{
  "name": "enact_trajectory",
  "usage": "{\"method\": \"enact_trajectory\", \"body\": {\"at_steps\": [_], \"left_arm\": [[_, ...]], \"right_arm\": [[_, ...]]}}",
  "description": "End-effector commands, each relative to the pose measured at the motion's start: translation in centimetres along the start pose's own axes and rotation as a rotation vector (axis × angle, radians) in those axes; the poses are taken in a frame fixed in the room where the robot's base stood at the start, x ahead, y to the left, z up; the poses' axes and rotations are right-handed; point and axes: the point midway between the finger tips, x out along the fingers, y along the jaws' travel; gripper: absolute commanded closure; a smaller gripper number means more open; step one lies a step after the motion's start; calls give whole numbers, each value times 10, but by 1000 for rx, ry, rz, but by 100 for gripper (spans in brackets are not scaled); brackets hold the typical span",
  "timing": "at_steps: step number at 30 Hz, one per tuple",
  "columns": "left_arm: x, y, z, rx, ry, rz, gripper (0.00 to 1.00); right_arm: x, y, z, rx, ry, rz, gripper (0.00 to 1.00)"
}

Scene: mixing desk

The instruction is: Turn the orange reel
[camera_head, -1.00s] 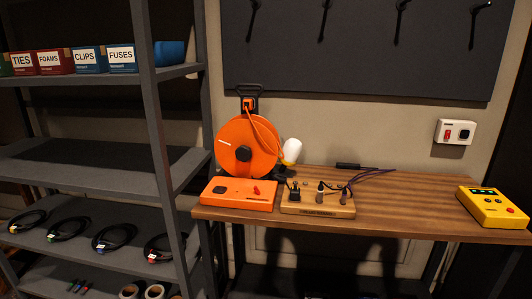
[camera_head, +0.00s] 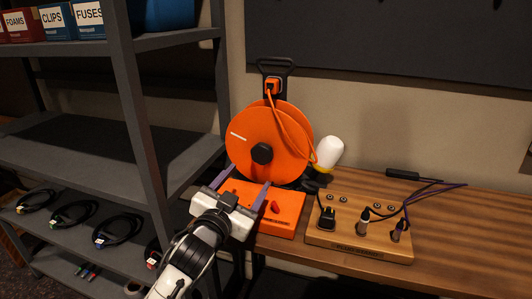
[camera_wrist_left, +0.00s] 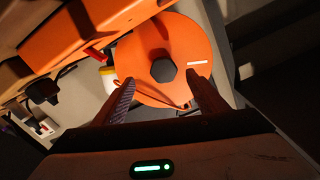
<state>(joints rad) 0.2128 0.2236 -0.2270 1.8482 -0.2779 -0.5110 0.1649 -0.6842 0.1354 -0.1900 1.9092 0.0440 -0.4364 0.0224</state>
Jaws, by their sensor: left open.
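The orange reel (camera_head: 262,125) stands upright on the desk, with a dark hexagonal hub in its middle and a black handle and orange plug at its top. In the left wrist view the reel (camera_wrist_left: 185,42) shows with its dark hub (camera_wrist_left: 163,69) between and beyond my fingers. My left gripper (camera_head: 238,178) is open, in front of and below the reel's hub, over the orange box. In the left wrist view its fingers (camera_wrist_left: 162,88) are spread with nothing held between them. My right gripper is not in view.
An orange box with a red switch (camera_head: 275,206) lies in front of the reel. A wooden socket board (camera_head: 345,252) with plugs and cables is to its right, and a white bulb-shaped item (camera_head: 329,152) stands behind. A grey shelf (camera_head: 75,160) rises at the left.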

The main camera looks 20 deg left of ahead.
Motion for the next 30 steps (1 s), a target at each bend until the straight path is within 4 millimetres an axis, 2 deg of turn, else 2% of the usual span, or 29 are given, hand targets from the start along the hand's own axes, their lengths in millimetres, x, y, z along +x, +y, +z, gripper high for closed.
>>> {"method": "enact_trajectory", "body": {"at_steps": [4, 18, 24, 30], "left_arm": [[14, -5, -10, 7, 16, -11, 34], [90, -5, -11, 6, 15, -9, 34], [104, -5, -11, 6, 15, -8, 34], [106, -5, -10, 6, 15, -8, 34]], "right_arm": [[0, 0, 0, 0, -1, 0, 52], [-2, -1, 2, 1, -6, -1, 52], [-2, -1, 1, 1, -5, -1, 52], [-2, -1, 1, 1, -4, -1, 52]]}}
